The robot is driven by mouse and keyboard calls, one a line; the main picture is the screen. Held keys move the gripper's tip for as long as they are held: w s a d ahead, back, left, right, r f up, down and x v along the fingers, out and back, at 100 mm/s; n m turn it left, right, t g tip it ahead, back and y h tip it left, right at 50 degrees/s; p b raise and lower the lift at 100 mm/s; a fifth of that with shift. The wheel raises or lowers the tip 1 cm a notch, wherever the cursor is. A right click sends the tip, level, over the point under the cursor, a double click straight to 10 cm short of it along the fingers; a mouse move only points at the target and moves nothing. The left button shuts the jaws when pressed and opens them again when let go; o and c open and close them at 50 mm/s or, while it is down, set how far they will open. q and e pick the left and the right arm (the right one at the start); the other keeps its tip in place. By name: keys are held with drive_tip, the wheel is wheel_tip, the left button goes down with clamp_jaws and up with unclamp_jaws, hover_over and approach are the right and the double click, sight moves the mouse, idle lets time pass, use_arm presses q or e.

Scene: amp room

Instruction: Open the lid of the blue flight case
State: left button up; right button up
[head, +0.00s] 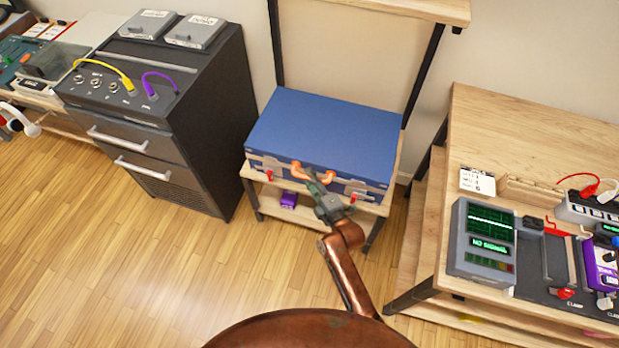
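The blue flight case (325,130) sits on the wooden shelf unit in the middle of the head view, lid down. Its front has an orange handle (296,167) and red latches, one at the left (268,175) and one at the right (354,197). My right gripper (312,178) is at the front of the case by the handle, overlapping its middle in the picture. It is too small to tell whether the fingers are open or shut, or whether they touch the handle. My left gripper is out of view.
The shelf unit (372,207) has an upper board behind the case and a small purple box (289,199) below. A dark drawer cabinet (215,120) stands left. A wooden bench (480,130) with electronic gear stands right. The floor in front is clear.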

drive_tip(key=shift+w+a, duration=0.15)
drive_tip(key=shift+w, duration=0.05)
drive_tip(key=shift+c, duration=0.6)
clamp_jaws()
